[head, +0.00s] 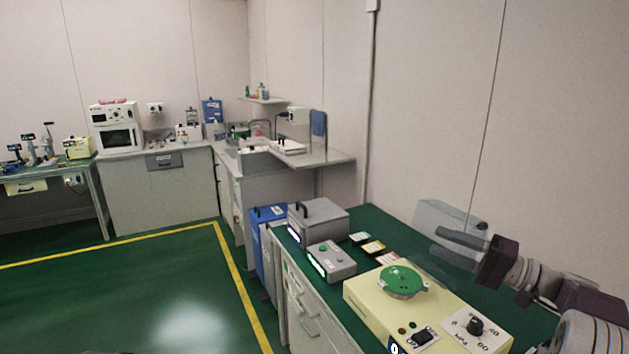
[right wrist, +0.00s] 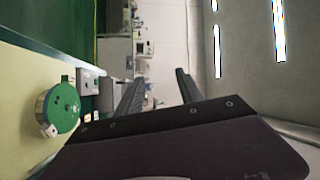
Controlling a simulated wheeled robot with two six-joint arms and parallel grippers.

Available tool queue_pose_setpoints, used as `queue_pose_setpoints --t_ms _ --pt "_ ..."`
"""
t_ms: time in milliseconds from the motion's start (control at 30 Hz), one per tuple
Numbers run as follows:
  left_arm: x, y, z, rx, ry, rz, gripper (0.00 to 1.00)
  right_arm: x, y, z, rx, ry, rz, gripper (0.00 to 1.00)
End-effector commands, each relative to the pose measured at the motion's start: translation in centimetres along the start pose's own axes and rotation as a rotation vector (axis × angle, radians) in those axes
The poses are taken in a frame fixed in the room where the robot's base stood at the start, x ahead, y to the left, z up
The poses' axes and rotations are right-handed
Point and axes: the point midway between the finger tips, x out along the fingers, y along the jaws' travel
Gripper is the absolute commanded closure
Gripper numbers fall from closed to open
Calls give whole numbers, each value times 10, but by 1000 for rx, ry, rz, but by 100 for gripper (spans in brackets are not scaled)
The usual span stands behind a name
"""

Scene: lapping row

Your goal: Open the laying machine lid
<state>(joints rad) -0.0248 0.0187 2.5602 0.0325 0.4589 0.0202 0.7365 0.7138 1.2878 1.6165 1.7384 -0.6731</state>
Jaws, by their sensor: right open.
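A cream machine (head: 372,292) with a round green plate (head: 401,279) on top stands at the near end of the green bench. It has a black switch and a dial on its front panel. A clear, see-through cover (head: 447,212) is raised behind it, near the wall; whether it joins the machine is unclear. My right gripper (head: 455,237) is open and empty, pointing left in front of the cover, above and behind the plate. The green plate also shows at the left of the right wrist view (right wrist: 62,107). My left gripper is out of view.
A grey box with a black handle (head: 318,215) and a smaller grey unit with a green button (head: 331,262) stand further along the bench. Small coloured cards (head: 373,247) lie between. The wall is close behind the bench. Open green floor (head: 130,290) lies left.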

Motion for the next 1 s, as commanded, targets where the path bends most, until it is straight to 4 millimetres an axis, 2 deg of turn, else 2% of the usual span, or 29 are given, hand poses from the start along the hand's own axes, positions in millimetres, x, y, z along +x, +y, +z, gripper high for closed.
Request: queue_pose_setpoints --t_ms 33,67,133,167,200,267,300,333,400,467,500,600,733,800,867,900,1000 --pt "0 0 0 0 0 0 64 28 -2 21 14 -68 22 56" --pt "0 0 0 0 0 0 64 45 0 37 28 -113 46 56" --pt "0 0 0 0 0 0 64 84 8 84 71 -230 131 56" --pt "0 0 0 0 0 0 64 98 14 108 90 -284 180 56" --pt "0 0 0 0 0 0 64 112 24 142 115 -354 258 56" --pt "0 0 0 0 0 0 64 122 43 194 143 -456 393 56" --pt "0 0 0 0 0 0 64 121 58 229 153 -520 495 56" --pt "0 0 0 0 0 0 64 116 69 254 152 -564 574 56" --pt "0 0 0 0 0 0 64 93 96 304 133 -653 761 56" --pt "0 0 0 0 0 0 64 66 118 335 93 -710 912 56" --pt "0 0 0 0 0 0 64 45 131 350 57 -739 1005 56" --pt "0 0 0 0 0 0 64 -7 161 370 -53 -778 1211 56" --pt "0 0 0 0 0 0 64 -70 194 368 -197 -761 1419 56" --pt "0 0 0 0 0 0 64 -88 209 356 -287 -722 1488 56" --pt "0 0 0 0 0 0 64 -77 215 331 -327 -586 1502 56" --pt "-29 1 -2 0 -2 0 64 -74 186 326 -318 -597 1503 56" --pt "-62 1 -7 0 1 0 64 -71 154 318 -317 -601 1502 56"
